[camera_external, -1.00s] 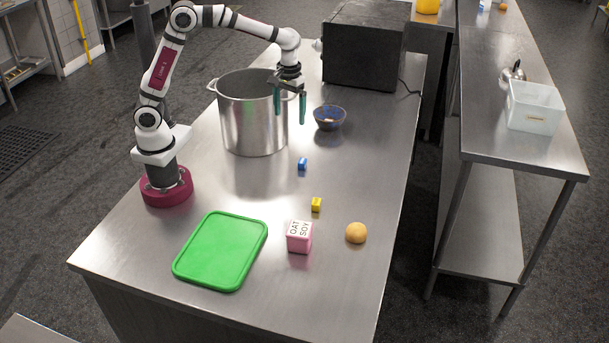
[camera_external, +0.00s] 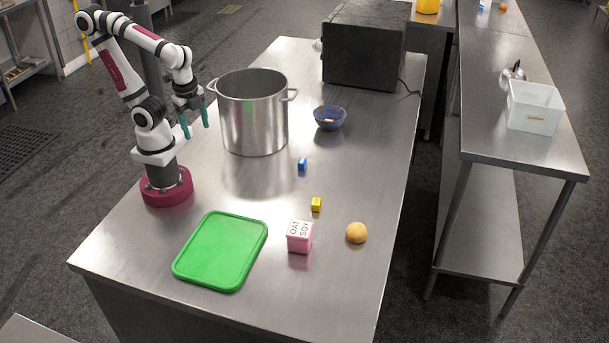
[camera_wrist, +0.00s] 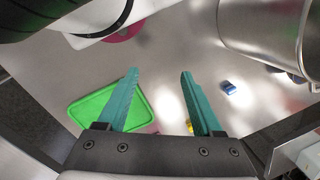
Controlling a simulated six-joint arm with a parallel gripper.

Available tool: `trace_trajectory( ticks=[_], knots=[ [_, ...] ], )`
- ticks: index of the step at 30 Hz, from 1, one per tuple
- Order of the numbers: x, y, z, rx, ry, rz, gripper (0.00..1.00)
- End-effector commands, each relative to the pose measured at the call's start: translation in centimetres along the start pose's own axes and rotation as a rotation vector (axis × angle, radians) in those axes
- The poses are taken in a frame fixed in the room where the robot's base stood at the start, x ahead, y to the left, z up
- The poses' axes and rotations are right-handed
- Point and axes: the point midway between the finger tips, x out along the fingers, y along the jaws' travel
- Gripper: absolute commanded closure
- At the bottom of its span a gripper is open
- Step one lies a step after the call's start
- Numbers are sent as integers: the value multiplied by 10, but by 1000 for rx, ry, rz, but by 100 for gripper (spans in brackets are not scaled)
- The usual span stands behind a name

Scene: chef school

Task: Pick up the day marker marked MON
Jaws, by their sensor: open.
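Two small blocks that may be day markers lie on the steel table: a blue block (camera_external: 302,163) right of the pot and a yellow block (camera_external: 316,204) nearer the front. No lettering is readable on either, so I cannot tell which one is MON. My gripper (camera_external: 197,131) is open and empty, raised left of the pot and well away from both blocks. In the wrist view, my gripper (camera_wrist: 159,72) has its green fingers spread. There the blue block (camera_wrist: 229,87) lies right of the fingers, and the yellow block (camera_wrist: 189,127) is partly hidden behind the right finger.
A bowl (camera_external: 329,118) sits behind the blocks. A pink OAT SOY box (camera_external: 299,237), a round tan item (camera_external: 356,233) and a green board (camera_external: 221,250) lie in front.

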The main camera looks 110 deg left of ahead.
Motion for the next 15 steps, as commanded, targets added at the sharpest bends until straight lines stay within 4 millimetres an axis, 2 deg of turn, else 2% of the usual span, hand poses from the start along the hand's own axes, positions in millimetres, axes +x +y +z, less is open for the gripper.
trace_trajectory(
  ticks=[2, 4, 5, 8, 11, 12, 15],
  knots=[
    [-1, -5, -2, 16, -24, -8, 32],
    [-1, -21, -11, 69, -100, -33, 32],
    [-1, -31, -18, 105, -148, -51, 32],
    [9, -75, -55, 266, -346, -141, 32],
    [36, -113, -104, 451, -538, -247, 32],
    [51, -125, -125, 526, -608, -291, 32],
    [95, -144, -170, 700, -755, -393, 32]
  ],
)
